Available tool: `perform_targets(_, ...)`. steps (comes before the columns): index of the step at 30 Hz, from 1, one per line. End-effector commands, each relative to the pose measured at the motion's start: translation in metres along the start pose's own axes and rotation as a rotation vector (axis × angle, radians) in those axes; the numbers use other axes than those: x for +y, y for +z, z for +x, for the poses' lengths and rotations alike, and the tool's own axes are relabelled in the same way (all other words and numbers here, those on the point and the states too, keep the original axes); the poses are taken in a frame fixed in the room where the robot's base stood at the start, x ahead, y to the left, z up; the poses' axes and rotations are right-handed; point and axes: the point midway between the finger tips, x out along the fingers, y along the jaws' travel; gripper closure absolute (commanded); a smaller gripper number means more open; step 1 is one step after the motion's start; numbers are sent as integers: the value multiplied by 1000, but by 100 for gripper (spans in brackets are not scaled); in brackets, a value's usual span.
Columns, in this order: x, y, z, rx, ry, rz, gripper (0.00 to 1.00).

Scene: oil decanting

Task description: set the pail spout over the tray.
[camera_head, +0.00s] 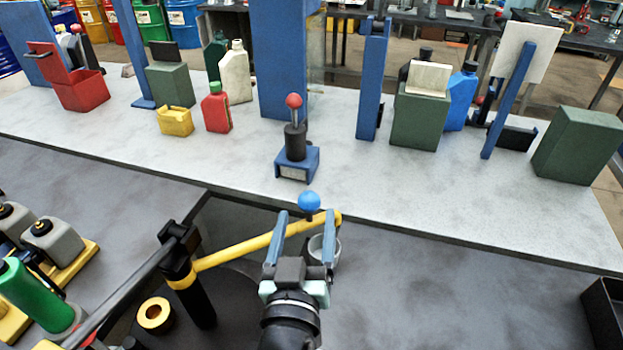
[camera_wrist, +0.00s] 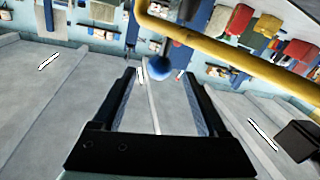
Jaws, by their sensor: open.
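A yellow pipe (camera_head: 240,247), which looks like the spout, runs from a black upright post (camera_head: 198,300) to the right and bends down at its far end. A blue ball knob (camera_head: 309,201) stands out from it; it also shows in the wrist view (camera_wrist: 162,73). A grey cup-like vessel (camera_head: 327,252) is under the bent end, partly hidden by my finger. My gripper (camera_head: 305,217) is open, its fingertips either side of and just short of the knob; I cannot tell if they touch it. A black open-topped box (camera_head: 603,312), possibly the tray, is at the lower right edge.
A dark round drum top (camera_head: 240,312) lies below the pipe, with a yellow ring (camera_head: 154,314) beside the post. A red-knobbed lever (camera_head: 294,135) stands on the pale bench behind. The grey surface between my gripper and the black box is clear.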

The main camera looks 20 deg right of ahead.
Motion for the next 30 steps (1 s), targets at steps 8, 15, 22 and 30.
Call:
perform_targets(8, 1, -3, 52, 0, 2, 1, 24)
perform_targets(15, 1, -1, 76, 0, 1, 0, 24)
perform_targets(22, 0, 0, 82, 0, 1, 0, 24)
perform_targets(30, 0, 0, 82, 0, 0, 0, 40)
